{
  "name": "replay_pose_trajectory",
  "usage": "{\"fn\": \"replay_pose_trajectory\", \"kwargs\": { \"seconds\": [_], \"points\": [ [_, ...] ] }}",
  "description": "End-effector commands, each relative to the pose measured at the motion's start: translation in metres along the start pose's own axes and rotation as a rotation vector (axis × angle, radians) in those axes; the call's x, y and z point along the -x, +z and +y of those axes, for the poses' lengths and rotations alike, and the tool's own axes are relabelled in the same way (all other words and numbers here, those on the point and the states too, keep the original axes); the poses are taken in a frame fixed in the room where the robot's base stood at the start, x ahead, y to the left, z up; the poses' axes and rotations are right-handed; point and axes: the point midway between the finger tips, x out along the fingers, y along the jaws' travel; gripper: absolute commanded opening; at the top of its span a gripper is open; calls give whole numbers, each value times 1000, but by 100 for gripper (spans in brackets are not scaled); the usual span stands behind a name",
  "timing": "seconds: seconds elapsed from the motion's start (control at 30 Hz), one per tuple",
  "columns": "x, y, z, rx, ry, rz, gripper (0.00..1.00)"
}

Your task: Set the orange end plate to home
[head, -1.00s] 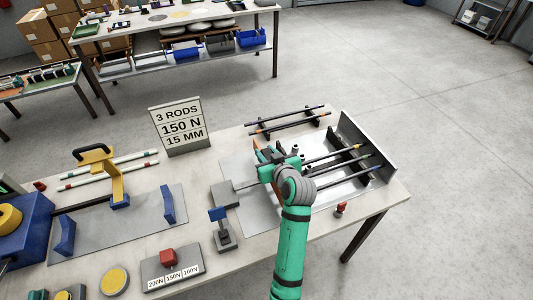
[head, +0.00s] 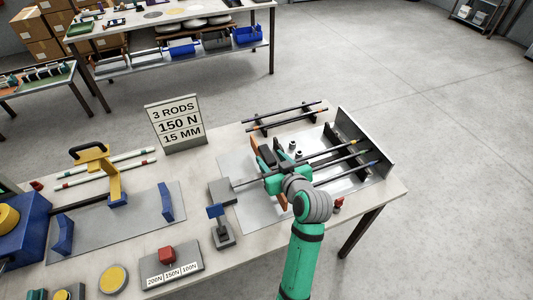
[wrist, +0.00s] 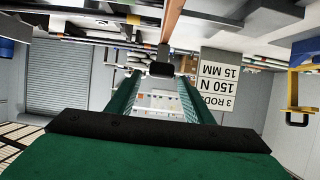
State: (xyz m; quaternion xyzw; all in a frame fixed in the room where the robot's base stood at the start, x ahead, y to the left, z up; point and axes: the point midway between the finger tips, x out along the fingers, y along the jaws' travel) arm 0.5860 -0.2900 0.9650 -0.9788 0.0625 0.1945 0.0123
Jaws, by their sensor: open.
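The orange end plate (head: 283,201) is on the metal fixture plate, partly hidden behind my gripper; its far end also shows above the gripper. In the wrist view an orange-brown bar (wrist: 172,20), likely the same plate, runs in at the top. My gripper (head: 266,158), green with dark parts, is open at the plate, and contact cannot be told. In the wrist view its two green fingers (wrist: 160,98) stand apart with no object clearly between them. Dark rods (head: 345,165) run from beside the gripper to the grey upright end wall (head: 365,148).
A sign (head: 178,124) reads 3 RODS, 150 N, 15 MM. A grey block (head: 222,192) with a thin shaft lies left of the gripper. A blue-topped post (head: 222,228) stands in front. Spare rods (head: 287,116) rest on a rack behind.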

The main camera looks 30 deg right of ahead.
Motion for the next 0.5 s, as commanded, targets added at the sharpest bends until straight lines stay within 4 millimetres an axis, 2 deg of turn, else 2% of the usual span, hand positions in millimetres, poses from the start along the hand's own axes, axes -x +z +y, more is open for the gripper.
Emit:
{"fn": "replay_pose_trajectory", "kwargs": {
  "seconds": [0.1, 0.2, 0.5],
  "points": [
    [16, 0, 1, -1, 1, 1, 47],
    [23, 0, 0, -1, 0, 0, 47],
    [27, 0, 0, 0, 0, 0, 47]
  ]
}}
